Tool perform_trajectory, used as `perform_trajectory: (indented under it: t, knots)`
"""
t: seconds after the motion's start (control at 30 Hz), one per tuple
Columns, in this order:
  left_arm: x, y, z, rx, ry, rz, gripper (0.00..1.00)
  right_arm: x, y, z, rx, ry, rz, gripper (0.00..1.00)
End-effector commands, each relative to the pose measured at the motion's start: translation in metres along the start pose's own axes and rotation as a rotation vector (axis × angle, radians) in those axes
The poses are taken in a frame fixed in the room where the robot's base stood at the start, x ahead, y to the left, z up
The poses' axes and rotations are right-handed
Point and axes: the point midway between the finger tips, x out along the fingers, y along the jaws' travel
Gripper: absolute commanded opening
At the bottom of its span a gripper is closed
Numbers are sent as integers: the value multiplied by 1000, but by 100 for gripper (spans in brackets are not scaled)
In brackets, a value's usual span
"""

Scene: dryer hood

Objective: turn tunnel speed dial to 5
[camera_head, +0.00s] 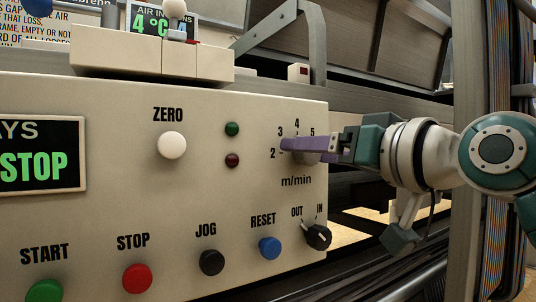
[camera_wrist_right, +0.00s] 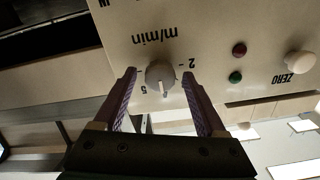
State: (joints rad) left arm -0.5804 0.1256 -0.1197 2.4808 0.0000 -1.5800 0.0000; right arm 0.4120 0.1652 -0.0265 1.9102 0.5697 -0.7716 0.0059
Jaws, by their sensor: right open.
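The speed dial (camera_wrist_right: 160,75) is a round grey knob with a white pointer line, above the "m/min" label. In the right wrist view, which is upside down, its pointer faces away from "m/min", roughly towards the top of the scale near 4. In the head view the dial (camera_head: 307,157) is mostly hidden behind a purple finger; the numbers 2, 3, 4 and 5 show around it. My right gripper (camera_head: 287,145) is open at the panel, with one finger on each side of the dial. I cannot tell whether the fingers touch it. My left gripper is not in view.
On the beige panel (camera_head: 90,195), the white ZERO knob (camera_head: 172,145), green lamp (camera_head: 232,129) and dark red lamp (camera_head: 232,160) are left of the dial. The OUT/IN switch (camera_head: 318,237) and blue RESET button (camera_head: 269,248) are below. A metal bracket (camera_head: 318,45) rises behind.

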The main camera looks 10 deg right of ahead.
Motion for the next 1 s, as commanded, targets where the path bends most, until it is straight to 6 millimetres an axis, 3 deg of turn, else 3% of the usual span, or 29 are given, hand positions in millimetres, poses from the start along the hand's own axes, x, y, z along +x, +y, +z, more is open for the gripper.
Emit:
perform_trajectory:
  t: [0.1, 0.77, 1.0]
  knots:
    - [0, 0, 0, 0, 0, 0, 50, 0, 0, 0, 0, 0, 0, 74]
    - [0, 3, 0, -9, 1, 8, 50, 0, 0, 0, 1, 0, 0, 0]
    - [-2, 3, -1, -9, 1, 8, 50, 0, 0, 0, 5, -1, 0, 0]
